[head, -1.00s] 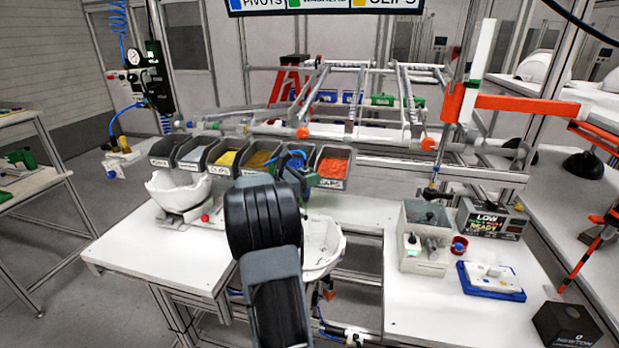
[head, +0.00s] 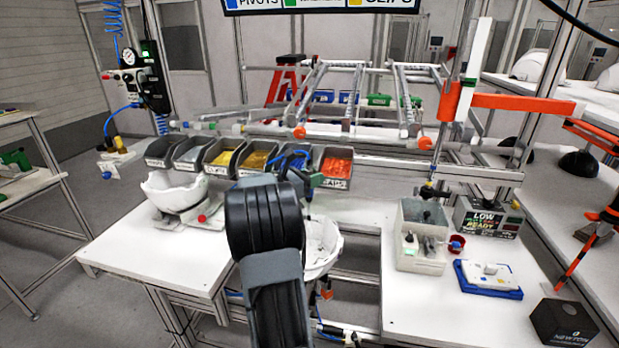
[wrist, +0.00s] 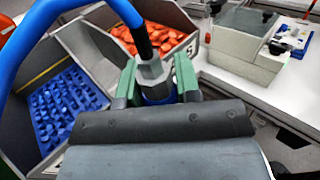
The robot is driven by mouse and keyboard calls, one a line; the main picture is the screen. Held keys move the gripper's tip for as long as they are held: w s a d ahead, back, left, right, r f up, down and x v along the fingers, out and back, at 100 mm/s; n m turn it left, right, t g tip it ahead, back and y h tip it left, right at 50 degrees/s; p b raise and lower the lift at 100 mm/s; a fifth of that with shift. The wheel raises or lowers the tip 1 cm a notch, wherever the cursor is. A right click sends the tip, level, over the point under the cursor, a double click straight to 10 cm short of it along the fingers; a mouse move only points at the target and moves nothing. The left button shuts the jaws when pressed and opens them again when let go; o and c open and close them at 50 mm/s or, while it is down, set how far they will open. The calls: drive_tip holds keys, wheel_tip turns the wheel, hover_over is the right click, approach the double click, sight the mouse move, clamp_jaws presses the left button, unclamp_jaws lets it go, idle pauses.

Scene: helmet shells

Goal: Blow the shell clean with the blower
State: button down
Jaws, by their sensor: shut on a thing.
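My gripper (wrist: 157,82) has green fingers, shut on the blower. The blower's grey fitting (wrist: 152,70) sits between the fingers, with a black stem and blue hose rising from it to the upper left; its nozzle end is hidden. In the head view my gripper (head: 307,180) is in front of the bins, with its wrist partly hiding it. A white shell (head: 322,243) lies below and beyond my arm, which covers its left part. Another white shell (head: 172,188) sits on a grey fixture at the left of the table. The gripper is above and apart from both shells.
Just beyond the gripper are bins of blue parts (wrist: 60,108) and orange parts (wrist: 150,38). A grey box (head: 422,238) and a blue tray (head: 488,279) stand on the right table. The left table's front is clear.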

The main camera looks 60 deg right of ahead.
drive_tip(key=shift+s+d+b, duration=0.15)
drive_tip(key=shift+s+d, duration=0.05)
drive_tip(key=shift+s, duration=0.45)
drive_tip(key=shift+s+d+b, duration=0.1)
drive_tip(key=shift+s+d, duration=0.15)
drive_tip(key=shift+s, duration=0.4)
drive_tip(key=shift+s+d+b, duration=0.15)
drive_tip(key=shift+s+d, duration=0.05)
drive_tip(key=shift+s, duration=0.45)
drive_tip(key=shift+s+a+f, duration=0.1)
drive_tip(key=shift+s+a, duration=0.1)
drive_tip(key=shift+s+a+b, duration=0.25)
drive_tip(key=shift+a, duration=0.65)
drive_tip(key=shift+s+a+b, duration=0.2)
drive_tip(key=shift+s+a, duration=0.05)
drive_tip(key=shift+a, duration=0.75)
drive_tip(key=shift+s+a, duration=0.25)
drive_tip(key=shift+a, duration=0.45)
drive_tip(key=shift+s+a, duration=0.2)
drive_tip(key=shift+a, duration=0.45)
drive_tip(key=shift+s+a, duration=0.25)
drive_tip(key=shift+a, duration=0.45)
